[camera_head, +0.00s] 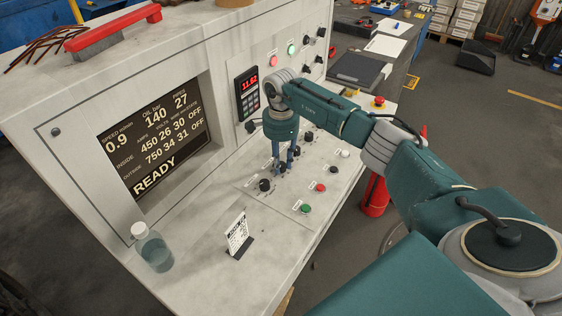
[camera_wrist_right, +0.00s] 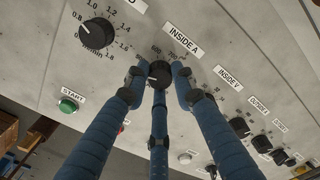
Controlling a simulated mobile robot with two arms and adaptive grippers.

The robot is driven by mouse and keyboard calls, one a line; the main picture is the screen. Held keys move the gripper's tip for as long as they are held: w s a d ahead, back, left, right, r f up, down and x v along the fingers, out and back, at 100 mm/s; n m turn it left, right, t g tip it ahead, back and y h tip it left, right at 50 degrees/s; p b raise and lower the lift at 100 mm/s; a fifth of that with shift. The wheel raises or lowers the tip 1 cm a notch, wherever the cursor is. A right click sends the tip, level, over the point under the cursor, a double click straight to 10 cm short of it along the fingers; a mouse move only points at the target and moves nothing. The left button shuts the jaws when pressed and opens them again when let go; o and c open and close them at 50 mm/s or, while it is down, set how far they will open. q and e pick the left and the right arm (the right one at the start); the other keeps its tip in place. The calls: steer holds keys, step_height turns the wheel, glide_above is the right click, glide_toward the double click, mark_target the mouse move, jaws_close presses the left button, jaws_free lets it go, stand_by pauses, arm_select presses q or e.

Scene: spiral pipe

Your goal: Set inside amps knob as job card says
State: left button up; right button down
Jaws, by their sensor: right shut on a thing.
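The INSIDE A knob (camera_wrist_right: 159,72), black and round with a number scale, is at upper centre in the right wrist view. My right gripper (camera_wrist_right: 158,78) has its three blue fingers closed around this knob. In the head view my right gripper (camera_head: 281,168) reaches down to the sloped panel and mostly hides the knob. The display (camera_head: 155,140) reads INSIDE 450 amps, 26 volts, OFF, with READY below. The job card (camera_head: 238,235) stands upright on the ledge; its print is too small to read. My left gripper is not in view.
A black speed knob (camera_wrist_right: 97,33) and green START button (camera_wrist_right: 69,105) are left of the gripped knob. The INSIDE V knob (camera_wrist_right: 239,127) and other knobs are to its right. A bottle (camera_head: 153,250) stands on the ledge.

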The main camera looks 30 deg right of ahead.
steer(key=m+b, duration=0.1)
steer(key=m, duration=0.2)
steer(key=shift+m, duration=0.3)
steer(key=m+b, duration=0.1)
steer(key=m, duration=0.2)
steer(key=shift+m, duration=0.3)
steer(key=m, duration=0.3)
steer(key=shift+m, duration=0.3)
steer(key=m, duration=0.4)
steer(key=shift+r+m, duration=0.1)
steer(key=shift+m, duration=0.2)
steer(key=m, duration=0.4)
steer(key=shift+m, duration=0.3)
steer(key=m, duration=0.3)
steer(key=shift+w+m+p, duration=0.1)
steer(key=shift+m+p, duration=0.2)
steer(key=shift+p, duration=0.1)
steer(key=m, duration=0.3)
steer(key=shift+r+m+p, duration=0.1)
steer(key=shift+m+p, duration=0.2)
steer(key=shift+p, duration=0.1)
steer(key=shift+m+p, duration=0.45)
steer(key=shift+m, duration=1.35)
